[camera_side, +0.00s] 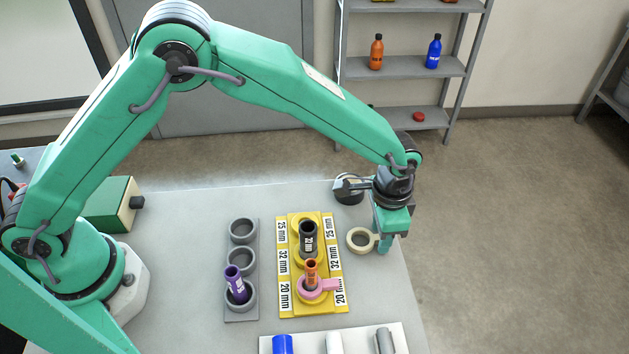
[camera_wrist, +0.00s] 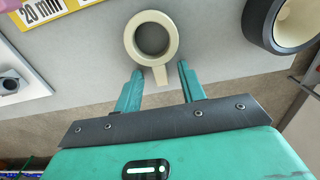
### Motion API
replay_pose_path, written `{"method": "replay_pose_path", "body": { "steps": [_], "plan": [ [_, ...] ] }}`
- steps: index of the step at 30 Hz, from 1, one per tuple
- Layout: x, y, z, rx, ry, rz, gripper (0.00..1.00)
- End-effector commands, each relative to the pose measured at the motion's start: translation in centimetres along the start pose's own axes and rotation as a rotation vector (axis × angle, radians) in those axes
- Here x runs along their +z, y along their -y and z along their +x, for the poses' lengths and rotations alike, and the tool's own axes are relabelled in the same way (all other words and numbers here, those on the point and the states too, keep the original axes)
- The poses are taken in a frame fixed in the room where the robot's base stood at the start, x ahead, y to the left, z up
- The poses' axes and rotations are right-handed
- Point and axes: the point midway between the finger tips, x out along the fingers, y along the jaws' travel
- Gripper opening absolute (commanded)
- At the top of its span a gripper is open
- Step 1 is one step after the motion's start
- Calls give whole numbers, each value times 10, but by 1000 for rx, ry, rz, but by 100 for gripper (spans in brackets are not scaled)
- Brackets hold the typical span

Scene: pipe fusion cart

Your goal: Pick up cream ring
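The cream ring (camera_side: 358,240) lies on the grey table to the right of the yellow board, with a short tab on one side. In the wrist view the ring (camera_wrist: 133,39) is just beyond my fingertips, and its tab points back between them. My gripper (camera_wrist: 158,80) is open, with one green finger on each side of the tab and a gap on both sides. In the side view my gripper (camera_side: 384,243) points down at the ring's right side, where it hides part of the tab.
The yellow board (camera_side: 328,262) holds a black piece (camera_side: 308,238), an orange piece (camera_side: 311,272) and a pink ring (camera_side: 327,285). A black roll (camera_side: 348,193) stands behind the cream ring. A grey holder (camera_side: 242,245) is farther left. A white tray (camera_side: 308,343) is in front.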

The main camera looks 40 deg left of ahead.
Motion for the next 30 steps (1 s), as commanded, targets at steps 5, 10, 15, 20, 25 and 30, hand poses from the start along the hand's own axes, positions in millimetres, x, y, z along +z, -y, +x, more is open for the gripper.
{"method": "replay_pose_path", "body": {
  "steps": [5,10,15,20,25,30],
  "plan": [
    [0,0,1,0,0,0,40],
    [0,0,1,0,0,0,40],
    [0,0,1,0,0,0,40],
    [0,0,1,0,0,0,9],
    [0,0,1,0,0,0,0],
    [0,0,1,0,0,0,0]
  ]
}}
